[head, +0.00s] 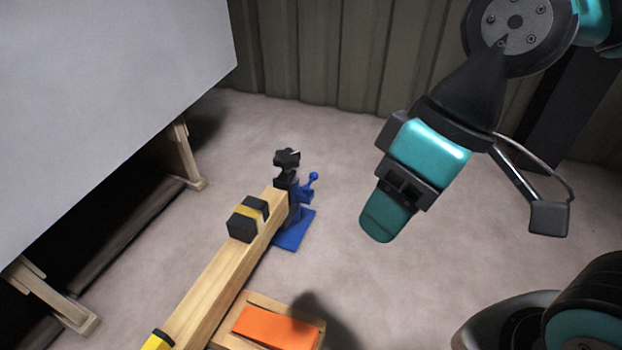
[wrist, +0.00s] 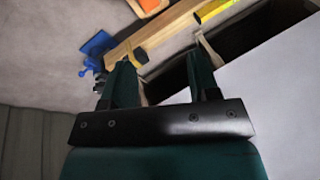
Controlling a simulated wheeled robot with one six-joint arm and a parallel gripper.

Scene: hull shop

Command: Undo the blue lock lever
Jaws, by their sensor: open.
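The blue lock lever (head: 309,186) has a round ball end and sticks out and up from the right side of a dark and blue stand at the far end of a wooden beam. It also shows small in the wrist view (wrist: 87,69), left of my fingers. The stand has a flat blue foot plate (head: 294,233) on the floor and a black star knob (head: 287,158) on top. My gripper (head: 378,232) is in the air to the right of the lever, apart from it. In the wrist view its two fingers (wrist: 161,80) are spread with nothing held between them.
The wooden beam (head: 222,275) carries a black block with a yellow band (head: 249,218). A wooden box (head: 223,337) with an orange piece (head: 272,326) stands beside it. A large grey panel (head: 90,90) on wooden trestles is at left. Floor right of the stand is clear.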

